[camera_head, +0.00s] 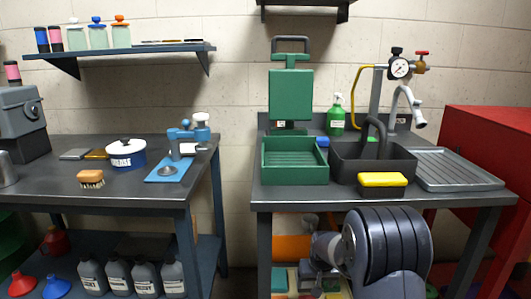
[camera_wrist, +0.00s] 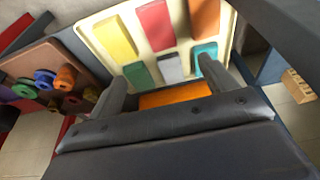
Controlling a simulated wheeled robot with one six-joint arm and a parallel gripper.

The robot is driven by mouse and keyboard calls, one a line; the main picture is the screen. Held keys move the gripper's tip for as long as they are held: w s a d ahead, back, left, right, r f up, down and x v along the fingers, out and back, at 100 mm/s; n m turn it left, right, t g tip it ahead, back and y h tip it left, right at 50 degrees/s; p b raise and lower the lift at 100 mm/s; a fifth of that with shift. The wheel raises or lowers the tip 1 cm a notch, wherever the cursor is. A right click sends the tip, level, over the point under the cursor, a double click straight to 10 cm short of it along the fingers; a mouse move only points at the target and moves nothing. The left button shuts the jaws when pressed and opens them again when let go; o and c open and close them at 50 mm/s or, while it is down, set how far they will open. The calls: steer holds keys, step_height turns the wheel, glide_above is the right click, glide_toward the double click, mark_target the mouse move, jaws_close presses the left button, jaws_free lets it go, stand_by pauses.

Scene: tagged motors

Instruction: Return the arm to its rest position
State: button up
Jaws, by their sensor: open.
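My arm (camera_head: 390,250) is folded low in front of the right bench in the head view. My gripper (camera_wrist: 162,75) shows in the wrist view with its two dark fingers spread apart and nothing held between them. Its fingertips cannot be made out in the head view. Beyond the fingers is a cream tray (camera_wrist: 128,62) with several coloured blocks. An orange thing (camera_wrist: 172,97) shows between the fingers, partly hidden by the gripper body. I cannot tell whether the fingers touch anything.
The right bench (camera_head: 290,195) carries a green bin (camera_head: 294,165), a dark basin (camera_head: 350,160) and a yellow sponge (camera_head: 382,179). A red cabinet (camera_head: 490,140) stands at right. The left bench (camera_head: 110,195) holds tools, with bottles (camera_head: 118,277) below. A floor gap separates the benches.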

steer(key=s+f+p+v, duration=0.1)
steer(key=s+p+v, duration=0.1)
steer(key=p+v, duration=1)
steer(key=shift+s+r+p, duration=0.2)
steer(key=shift+s+p, duration=0.25)
